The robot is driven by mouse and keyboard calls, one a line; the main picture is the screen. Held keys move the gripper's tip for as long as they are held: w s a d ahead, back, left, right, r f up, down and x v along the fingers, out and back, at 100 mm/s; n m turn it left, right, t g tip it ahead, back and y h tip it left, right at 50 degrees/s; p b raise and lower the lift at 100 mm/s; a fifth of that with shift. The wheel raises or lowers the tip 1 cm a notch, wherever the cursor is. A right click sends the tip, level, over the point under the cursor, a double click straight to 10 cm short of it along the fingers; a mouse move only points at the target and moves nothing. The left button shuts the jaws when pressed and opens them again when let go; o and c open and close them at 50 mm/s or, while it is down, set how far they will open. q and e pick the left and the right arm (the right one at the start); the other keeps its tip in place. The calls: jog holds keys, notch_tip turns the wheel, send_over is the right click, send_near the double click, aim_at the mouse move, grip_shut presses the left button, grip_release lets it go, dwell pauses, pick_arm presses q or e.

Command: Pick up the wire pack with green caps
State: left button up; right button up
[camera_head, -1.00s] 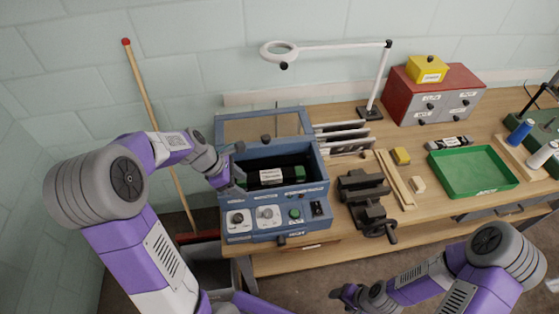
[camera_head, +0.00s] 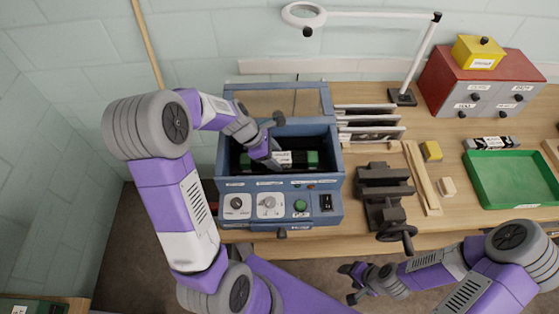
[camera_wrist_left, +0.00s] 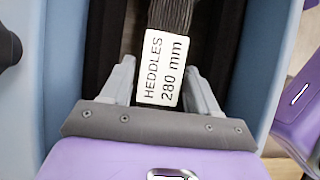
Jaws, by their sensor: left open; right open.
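The wire pack with green caps (camera_head: 312,159) lies lengthwise inside the open blue machine box (camera_head: 334,165). It is a dark bundle with a white label. In the left wrist view the grey wires (camera_wrist_left: 171,14) and the label reading "HEDDLES 280 mm" show. My left gripper (camera_head: 274,160) reaches down into the box over the pack, and hides part of it. In the wrist view its open fingers (camera_wrist_left: 163,82) stand on either side of the label, with gaps to it; their depth against the pack is unclear. My right gripper (camera_head: 353,283) is open and empty, in front of the table.
The box's front panel (camera_head: 285,206) carries knobs and buttons, and its lid (camera_head: 279,101) stands open behind. A dark vise (camera_head: 382,193) is at its right.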

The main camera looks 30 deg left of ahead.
pick_arm(q)
jog(key=shift+d+f, duration=0.1)
jog(key=c, duration=1.1)
